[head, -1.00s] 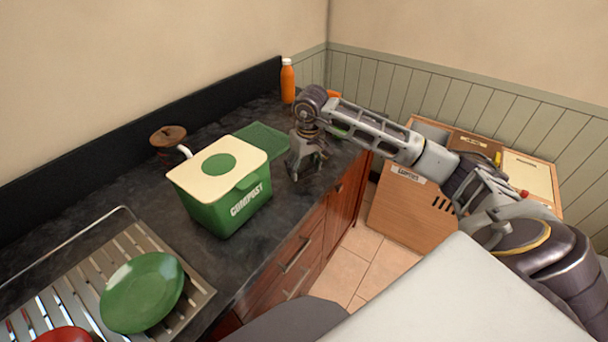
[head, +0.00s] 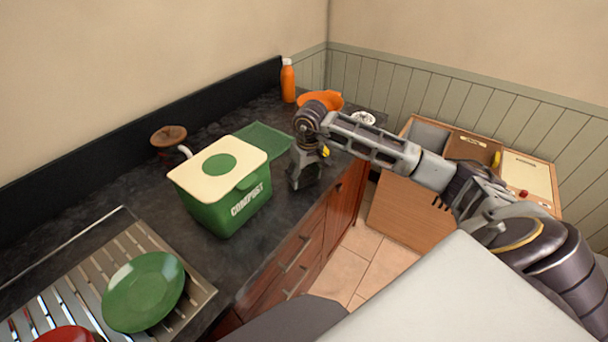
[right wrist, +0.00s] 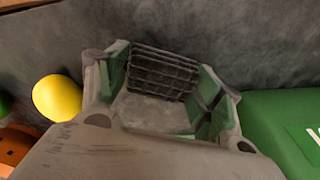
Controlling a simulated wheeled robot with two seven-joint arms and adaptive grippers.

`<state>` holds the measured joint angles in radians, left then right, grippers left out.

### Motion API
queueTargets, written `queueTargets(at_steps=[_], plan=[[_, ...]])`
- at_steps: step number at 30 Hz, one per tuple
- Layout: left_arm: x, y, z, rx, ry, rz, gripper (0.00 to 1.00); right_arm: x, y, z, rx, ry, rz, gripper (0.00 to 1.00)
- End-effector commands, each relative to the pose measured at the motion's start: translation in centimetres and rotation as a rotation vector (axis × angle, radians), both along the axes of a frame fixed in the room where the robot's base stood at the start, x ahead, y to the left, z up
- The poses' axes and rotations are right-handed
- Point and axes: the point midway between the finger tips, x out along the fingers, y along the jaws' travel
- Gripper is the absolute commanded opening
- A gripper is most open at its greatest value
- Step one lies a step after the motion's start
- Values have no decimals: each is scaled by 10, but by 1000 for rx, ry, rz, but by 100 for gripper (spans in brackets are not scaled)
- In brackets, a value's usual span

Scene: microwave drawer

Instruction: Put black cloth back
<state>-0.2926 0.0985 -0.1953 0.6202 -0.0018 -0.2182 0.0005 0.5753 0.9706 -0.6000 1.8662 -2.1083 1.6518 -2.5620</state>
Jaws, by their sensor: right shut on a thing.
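My right gripper (head: 304,180) is low over the dark countertop, to the right of the compost bin. In the head view the gripper mostly hides the cloth. My left gripper is not in view.
The green compost bin (head: 222,190) stands left of the gripper. A green plate (head: 143,290) sits on the rack. A wooden box (head: 400,215) stands right.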

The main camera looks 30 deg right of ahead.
Motion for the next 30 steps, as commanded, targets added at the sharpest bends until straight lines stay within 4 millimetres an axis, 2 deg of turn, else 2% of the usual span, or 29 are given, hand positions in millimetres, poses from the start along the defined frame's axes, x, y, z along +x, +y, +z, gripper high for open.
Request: queueTargets(at_steps=[10, 11, 15, 30], plan=[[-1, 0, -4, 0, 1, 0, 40, 0, 0, -3, 0, 0, 0, 36], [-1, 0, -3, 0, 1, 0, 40, 0, 0, -3, 0, 1, 0, 69], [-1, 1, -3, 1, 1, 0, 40, 0, 0, -2, 0, 0, 0, 87], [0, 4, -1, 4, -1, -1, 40, 0, 0, -1, 0, 0, 0, 88]])
